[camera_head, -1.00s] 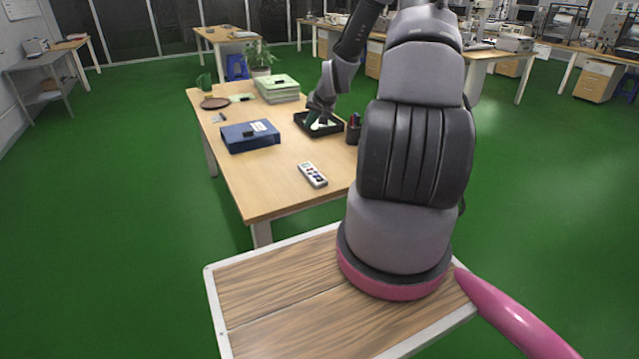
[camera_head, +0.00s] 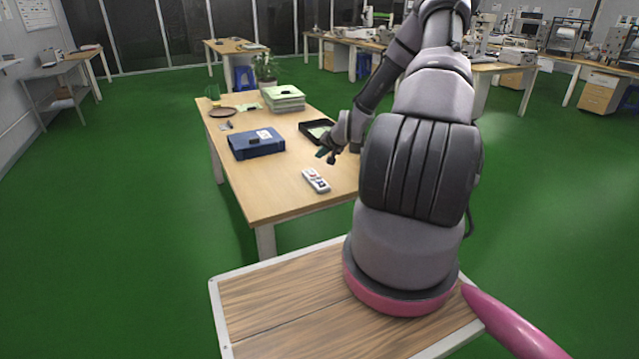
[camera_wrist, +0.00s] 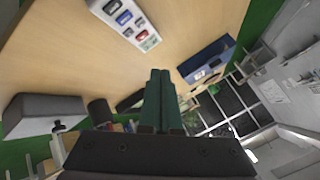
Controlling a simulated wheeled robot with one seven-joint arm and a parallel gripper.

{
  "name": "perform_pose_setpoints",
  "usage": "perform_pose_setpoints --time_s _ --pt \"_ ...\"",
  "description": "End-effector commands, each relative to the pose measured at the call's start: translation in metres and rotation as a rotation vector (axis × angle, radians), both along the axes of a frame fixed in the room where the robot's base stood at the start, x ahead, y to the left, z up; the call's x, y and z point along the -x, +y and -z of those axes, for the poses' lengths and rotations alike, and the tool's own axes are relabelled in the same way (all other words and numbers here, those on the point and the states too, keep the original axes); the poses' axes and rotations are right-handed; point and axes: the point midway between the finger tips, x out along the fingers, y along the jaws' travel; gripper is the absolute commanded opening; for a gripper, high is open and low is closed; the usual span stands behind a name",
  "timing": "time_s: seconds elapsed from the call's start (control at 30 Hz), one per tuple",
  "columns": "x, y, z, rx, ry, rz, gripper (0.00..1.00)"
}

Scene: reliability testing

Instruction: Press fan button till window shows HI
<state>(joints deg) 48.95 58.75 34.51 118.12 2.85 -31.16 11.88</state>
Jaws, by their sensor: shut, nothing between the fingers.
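A white remote control (camera_head: 316,180) lies on the wooden table near its front right part. In the wrist view the remote (camera_wrist: 128,22) shows several dark, blue and red buttons and a small pale window at one end. The window's text is too small to read. My gripper (camera_head: 326,155) is above the table, behind the remote in the head view and apart from it. In the wrist view its green fingers (camera_wrist: 160,75) are together with nothing between them.
A blue binder box (camera_head: 256,144) lies left of the remote. A black tray (camera_head: 316,130) lies behind my gripper. Green-and-white stacked folders (camera_head: 284,98) and a brown round plate (camera_head: 222,113) are farther back. The table's front left (camera_head: 270,195) is clear.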

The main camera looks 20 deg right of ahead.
Motion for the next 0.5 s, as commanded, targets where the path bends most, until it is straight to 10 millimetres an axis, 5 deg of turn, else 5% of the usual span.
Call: perform_pose_setpoints --time_s 0.5 --pt "0.000 0.001 0.067 -0.001 0.002 -0.002 0.00"
